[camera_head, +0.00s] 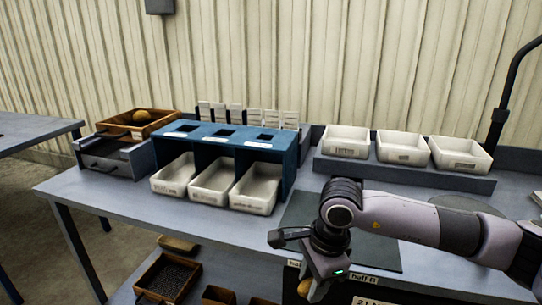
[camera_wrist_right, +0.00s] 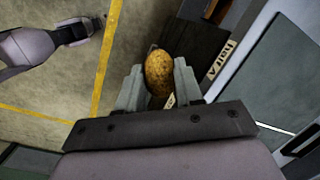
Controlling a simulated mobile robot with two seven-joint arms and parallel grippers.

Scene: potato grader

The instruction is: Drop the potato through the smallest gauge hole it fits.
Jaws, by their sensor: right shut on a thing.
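My right gripper (camera_head: 312,284) is low at the table's front edge, shut on a yellow-brown potato (camera_head: 304,288). The right wrist view shows the potato (camera_wrist_right: 159,73) upright between the two grey fingers. The blue gauge stand (camera_head: 290,150) is on the table, left of and behind the gripper, with three dark square holes (camera_head: 225,133) in its top. The holes' sizes are hard to compare here. White bins (camera_head: 212,197) sit under the holes. My left gripper (camera_wrist_right: 80,30) shows only in the right wrist view, far off; its jaws are unclear.
Another potato (camera_head: 141,115) lies in a wooden tray (camera_head: 110,125) at the back left. Three white bins (camera_head: 403,159) stand on a raised shelf at the right. A dark mat (camera_head: 300,215) lies before them. Wooden boxes (camera_head: 150,285) sit on the lower shelf.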

